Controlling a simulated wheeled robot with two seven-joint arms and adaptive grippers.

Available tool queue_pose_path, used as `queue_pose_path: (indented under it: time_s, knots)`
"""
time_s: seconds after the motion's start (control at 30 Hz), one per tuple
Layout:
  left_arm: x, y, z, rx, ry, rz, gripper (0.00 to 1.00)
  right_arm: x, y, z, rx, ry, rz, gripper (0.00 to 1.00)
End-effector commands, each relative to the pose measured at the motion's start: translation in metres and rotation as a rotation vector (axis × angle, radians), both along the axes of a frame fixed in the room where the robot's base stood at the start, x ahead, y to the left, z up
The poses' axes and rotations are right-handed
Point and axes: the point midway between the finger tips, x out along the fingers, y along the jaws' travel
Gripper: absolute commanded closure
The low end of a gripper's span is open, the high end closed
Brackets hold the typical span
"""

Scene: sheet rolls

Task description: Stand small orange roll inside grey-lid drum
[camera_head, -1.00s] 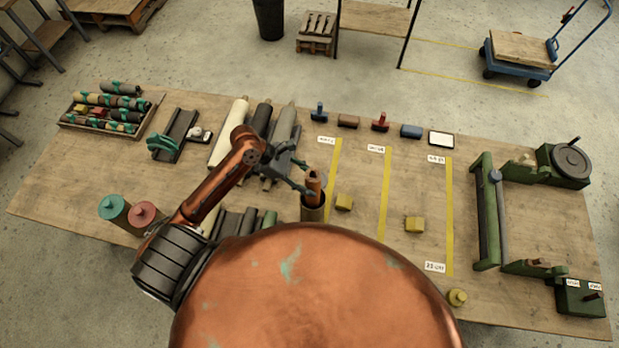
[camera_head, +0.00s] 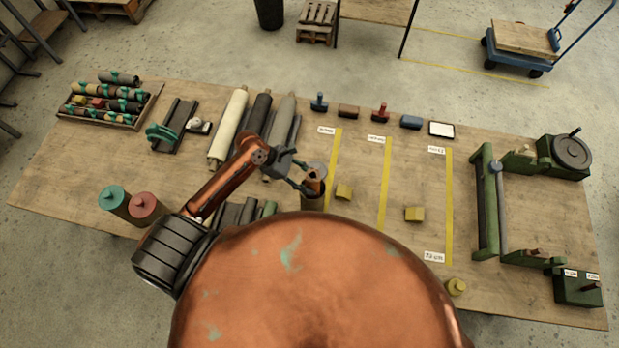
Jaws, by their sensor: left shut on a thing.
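The small orange roll (camera_head: 314,185) stands upright, its lower part hidden inside the open grey-lid drum (camera_head: 312,203). The drum's grey lid (camera_head: 317,167) shows raised at the back of its mouth. My left gripper (camera_head: 308,187) is shut on the orange roll near its top, just at the drum's mouth. My right gripper is not in view.
Drums with a teal lid (camera_head: 112,196) and a red lid (camera_head: 145,206) stand at the left front. Long rolls (camera_head: 229,127) lie behind my left arm. A green roller frame (camera_head: 488,205) stands at the right.

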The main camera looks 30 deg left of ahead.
Motion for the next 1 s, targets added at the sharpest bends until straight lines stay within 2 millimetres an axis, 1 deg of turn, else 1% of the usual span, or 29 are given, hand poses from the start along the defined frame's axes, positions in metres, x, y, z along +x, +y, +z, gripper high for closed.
queue_pose_path:
  time_s: [0.3,0.5,0.97,1.0]
  knots:
    - [0.001,0.000,-0.022,-0.002,-0.001,0.001,1.00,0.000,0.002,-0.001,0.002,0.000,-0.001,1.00]
    - [0.000,-0.001,-0.032,-0.002,0.000,0.000,1.00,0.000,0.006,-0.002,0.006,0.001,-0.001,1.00]
    - [0.000,-0.001,-0.037,-0.001,0.000,0.000,1.00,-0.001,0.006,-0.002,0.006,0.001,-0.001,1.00]
    - [0.000,0.000,-0.037,-0.001,0.000,0.000,0.57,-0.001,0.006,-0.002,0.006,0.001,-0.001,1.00]
